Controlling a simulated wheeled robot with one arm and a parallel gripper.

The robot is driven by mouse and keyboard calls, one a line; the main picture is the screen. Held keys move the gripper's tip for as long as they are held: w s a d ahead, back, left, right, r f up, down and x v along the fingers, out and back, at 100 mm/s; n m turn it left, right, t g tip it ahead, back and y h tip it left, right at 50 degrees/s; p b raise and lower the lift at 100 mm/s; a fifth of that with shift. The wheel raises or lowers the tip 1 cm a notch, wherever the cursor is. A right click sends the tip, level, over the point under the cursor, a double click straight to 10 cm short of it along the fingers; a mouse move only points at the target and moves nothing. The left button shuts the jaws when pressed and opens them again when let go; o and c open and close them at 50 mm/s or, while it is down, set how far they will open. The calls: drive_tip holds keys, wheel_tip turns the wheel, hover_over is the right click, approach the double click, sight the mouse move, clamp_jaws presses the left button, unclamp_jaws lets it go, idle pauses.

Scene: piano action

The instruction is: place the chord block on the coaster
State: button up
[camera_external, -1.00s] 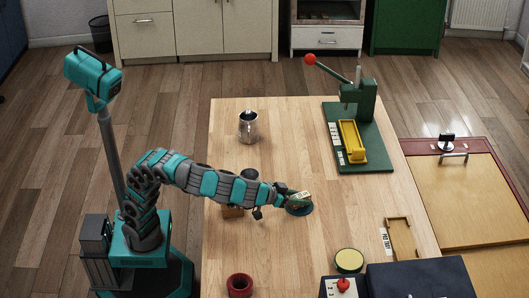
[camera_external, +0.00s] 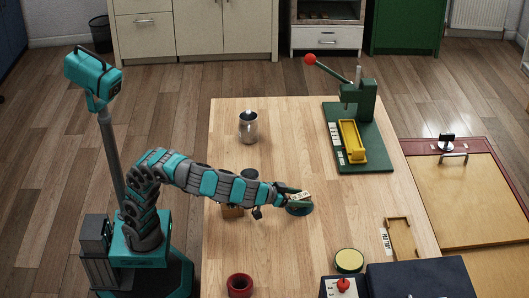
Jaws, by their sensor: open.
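The chord block appears to be the small pale block (camera_external: 300,195) with dark markings, at the tip of my gripper (camera_external: 288,196). The round dark teal coaster (camera_external: 300,210) lies on the wooden table just below and partly behind it. The block overlaps the coaster's far part in the picture; I cannot tell whether it rests on it or is a little above. My gripper is open, with its fingers close beside the block. The finger and block contact is too small to make out.
A metal pitcher (camera_external: 248,127) stands beyond my arm. A wooden block (camera_external: 232,211) sits under the arm. A green press (camera_external: 360,105) with a yellow tray (camera_external: 351,141) is at the back right.

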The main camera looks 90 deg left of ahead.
drive_tip(key=v, duration=1.2)
drive_tip(key=shift+b, duration=0.35)
drive_tip(key=shift+a, duration=0.15)
